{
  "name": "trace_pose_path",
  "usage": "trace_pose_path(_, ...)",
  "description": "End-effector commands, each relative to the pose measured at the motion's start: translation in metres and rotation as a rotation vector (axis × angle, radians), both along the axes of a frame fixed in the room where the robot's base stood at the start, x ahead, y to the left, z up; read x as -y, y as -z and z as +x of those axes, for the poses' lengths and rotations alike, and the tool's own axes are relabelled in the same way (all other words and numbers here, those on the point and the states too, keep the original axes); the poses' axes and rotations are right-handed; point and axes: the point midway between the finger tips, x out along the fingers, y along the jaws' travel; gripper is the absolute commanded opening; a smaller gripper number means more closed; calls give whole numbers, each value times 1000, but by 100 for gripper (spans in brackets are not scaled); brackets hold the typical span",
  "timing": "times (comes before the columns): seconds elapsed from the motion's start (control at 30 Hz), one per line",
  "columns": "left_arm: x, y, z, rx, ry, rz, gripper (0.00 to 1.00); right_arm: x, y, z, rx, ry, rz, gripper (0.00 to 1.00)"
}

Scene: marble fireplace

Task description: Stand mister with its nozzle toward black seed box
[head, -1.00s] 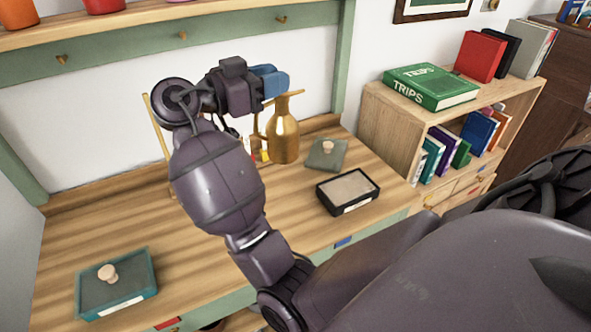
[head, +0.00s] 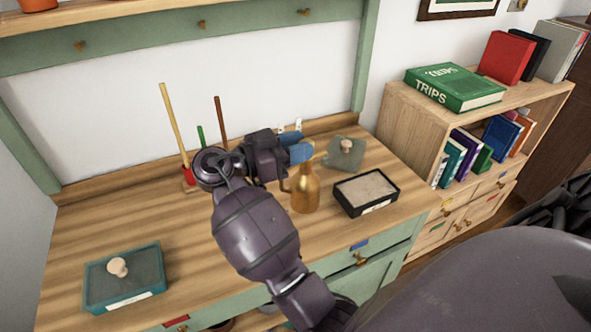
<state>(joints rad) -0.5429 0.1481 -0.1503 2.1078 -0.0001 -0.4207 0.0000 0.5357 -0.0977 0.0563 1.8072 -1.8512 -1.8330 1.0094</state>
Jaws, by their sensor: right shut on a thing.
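The brass mister (head: 305,192) is upright, just left of the black seed box (head: 367,208) in the head view. Its base looks at or very near the tabletop; contact is not clear. My right gripper (head: 300,152) is shut on the mister's upper part, its blue fingers at the neck. The gripper hides much of the top, so the nozzle's direction is hard to tell. A curved brass part shows on the bottle's left side. The black box is open at the top and filled with a pale material, with a white label in front. My left gripper is not in view.
A grey-green lid with a wooden knob (head: 346,154) lies behind the black box. A teal box with a knobbed top (head: 124,278) stands at front left. Upright sticks (head: 174,130) stand behind my arm. The middle left of the wooden bench (head: 130,215) is clear.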

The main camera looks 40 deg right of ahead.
Motion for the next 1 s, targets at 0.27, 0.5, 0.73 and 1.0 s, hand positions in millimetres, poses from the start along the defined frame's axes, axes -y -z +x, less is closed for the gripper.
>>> trace_pose_path(0.27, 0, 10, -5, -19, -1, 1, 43, 0, 29, 0, -6, -1, -1, 0)
trace_pose_path(0.5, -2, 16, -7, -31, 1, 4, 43, 0, 58, 0, -2, -1, -1, 0)
trace_pose_path(0.73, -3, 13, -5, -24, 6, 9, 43, 0, 59, 0, 2, -1, 0, 0)
trace_pose_path(1.0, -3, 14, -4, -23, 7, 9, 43, 0, 63, 0, 0, -1, 0, 35)
